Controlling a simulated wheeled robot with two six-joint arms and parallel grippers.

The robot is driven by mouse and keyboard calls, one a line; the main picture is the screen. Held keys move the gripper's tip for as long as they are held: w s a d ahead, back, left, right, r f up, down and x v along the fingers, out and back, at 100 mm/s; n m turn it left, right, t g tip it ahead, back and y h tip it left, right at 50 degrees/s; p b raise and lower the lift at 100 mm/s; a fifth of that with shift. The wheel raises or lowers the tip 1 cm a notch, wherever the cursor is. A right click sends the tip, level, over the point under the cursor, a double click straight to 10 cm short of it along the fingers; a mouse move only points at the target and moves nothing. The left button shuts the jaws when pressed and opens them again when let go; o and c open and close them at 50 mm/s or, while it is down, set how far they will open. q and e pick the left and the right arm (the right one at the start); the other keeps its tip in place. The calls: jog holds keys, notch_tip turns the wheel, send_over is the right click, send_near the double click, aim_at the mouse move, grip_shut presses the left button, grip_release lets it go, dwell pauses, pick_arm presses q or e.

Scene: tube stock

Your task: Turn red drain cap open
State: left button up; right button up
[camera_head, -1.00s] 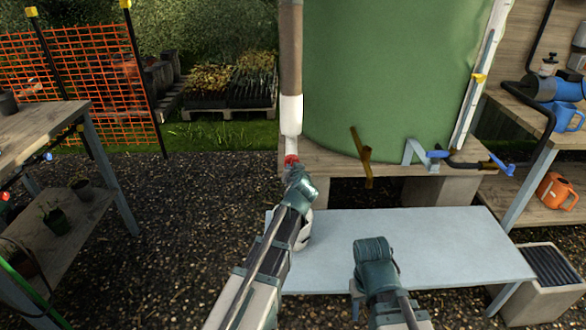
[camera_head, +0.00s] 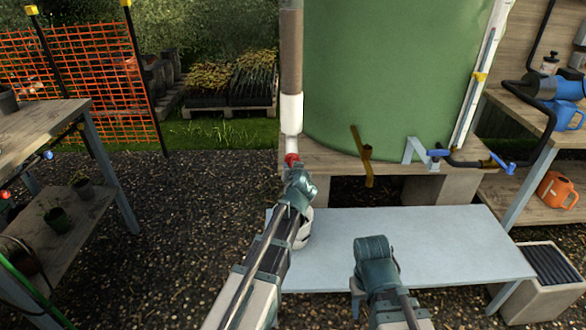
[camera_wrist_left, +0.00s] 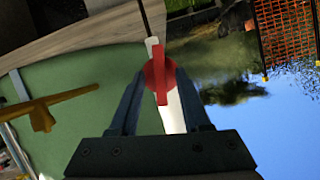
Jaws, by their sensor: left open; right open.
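The red drain cap (camera_head: 291,159) sits at the lower end of the white and brown downpipe (camera_head: 291,112), left of the green tank. In the left wrist view the red cap (camera_wrist_left: 159,78) shows a raised bar across a round disc. My left gripper (camera_wrist_left: 160,88) is open, its two fingers on either side of the cap; I cannot tell whether they touch it. In the head view the left gripper (camera_head: 297,172) is just below the cap and its fingers are mostly hidden. My right gripper (camera_head: 357,290) is low over the bench, its jaws largely hidden behind its wrist.
The green tank (camera_head: 390,75) stands on a wooden platform (camera_head: 330,162) behind a pale blue bench (camera_head: 450,245). A brass tap (camera_head: 365,155) sticks out from the tank. A white round container (camera_head: 304,232) is partly hidden behind my left arm. Shelves stand at both sides.

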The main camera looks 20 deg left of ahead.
pick_arm(q)
jog(key=p+v, duration=0.5)
jog(key=v, duration=0.9)
jog(key=shift+f, duration=0.1)
jog(key=s+d+r+m+g+h+p, duration=0.1)
jog(key=s+d+g+p, duration=0.4)
jog(key=s+p, duration=0.5)
jog(key=s+d+r+m+g+h+p, duration=0.2)
jog(key=s+d+r+m+g+p, duration=0.2)
jog(key=s+p, duration=0.6)
jog(key=s+d+r+g, duration=0.1)
jog(key=s+d+g, duration=0.1)
jog(key=s+g, duration=0.1)
jog(key=shift+d+g+h, duration=0.3)
jog(key=shift+g, duration=0.1)
